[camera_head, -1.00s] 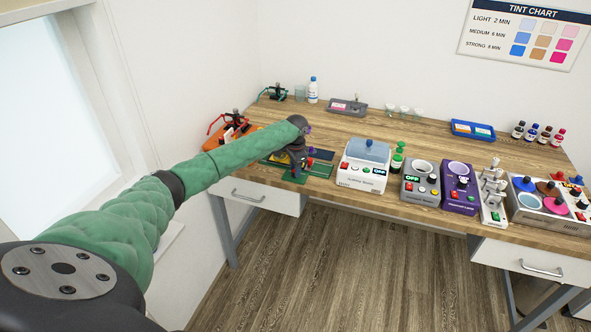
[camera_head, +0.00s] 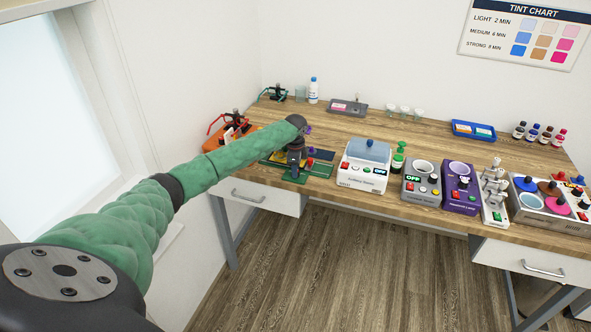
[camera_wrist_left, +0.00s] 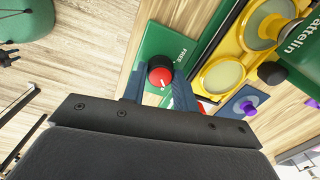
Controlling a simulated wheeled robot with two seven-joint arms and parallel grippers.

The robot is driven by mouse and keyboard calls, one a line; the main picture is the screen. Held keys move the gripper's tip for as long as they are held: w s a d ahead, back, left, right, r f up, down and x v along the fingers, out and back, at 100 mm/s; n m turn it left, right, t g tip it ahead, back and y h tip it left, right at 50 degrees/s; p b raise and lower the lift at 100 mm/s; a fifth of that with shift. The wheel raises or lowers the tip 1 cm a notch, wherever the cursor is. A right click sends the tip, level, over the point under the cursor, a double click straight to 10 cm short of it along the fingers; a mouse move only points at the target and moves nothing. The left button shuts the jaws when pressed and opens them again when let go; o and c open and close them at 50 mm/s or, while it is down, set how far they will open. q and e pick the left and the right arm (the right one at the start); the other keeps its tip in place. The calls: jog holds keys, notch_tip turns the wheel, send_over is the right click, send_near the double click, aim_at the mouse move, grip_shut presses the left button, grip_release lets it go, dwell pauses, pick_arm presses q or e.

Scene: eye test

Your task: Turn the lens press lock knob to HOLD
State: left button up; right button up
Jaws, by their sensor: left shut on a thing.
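The lens press, a green device, stands at the left of the bench in the head view (camera_head: 320,170). In the left wrist view its green plate (camera_wrist_left: 150,45) carries the red lock knob (camera_wrist_left: 160,77) with a short white mark. The word FREE is printed up and right of the knob; the mark points down, away from it. No HOLD label shows. My left gripper (camera_head: 296,170) reaches down at the press. In the wrist view its blue-grey fingers (camera_wrist_left: 160,88) are shut on the knob, one on each side. My right gripper is not in view.
Yellow round holders with lenses (camera_wrist_left: 222,74) and a purple knob (camera_wrist_left: 248,105) lie close right of the fingers. A white machine with a blue lid (camera_head: 365,165) stands right of the press. An orange stand (camera_head: 232,135) is behind my arm.

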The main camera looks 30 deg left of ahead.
pick_arm(q)
jog(key=shift+a, duration=0.1)
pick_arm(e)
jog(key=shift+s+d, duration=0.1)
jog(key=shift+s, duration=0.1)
pick_arm(q)
jog(key=o, duration=0.9)
jog(key=shift+o, duration=0.4)
jog(key=shift+r, duration=0.1)
jog(key=shift+r+b, duration=0.25)
jog(key=shift+b, duration=0.05)
notch_tip(320, 180, up, 2)
jog(key=shift+r+b, duration=0.25)
jog(key=shift+b, duration=0.35)
notch_tip(320, 180, up, 4)
jog(key=shift+s+f+b, duration=0.1)
jog(key=shift+f+b, duration=0.15)
jog(key=shift+b, duration=0.4)
jog(key=shift+r, duration=0.6)
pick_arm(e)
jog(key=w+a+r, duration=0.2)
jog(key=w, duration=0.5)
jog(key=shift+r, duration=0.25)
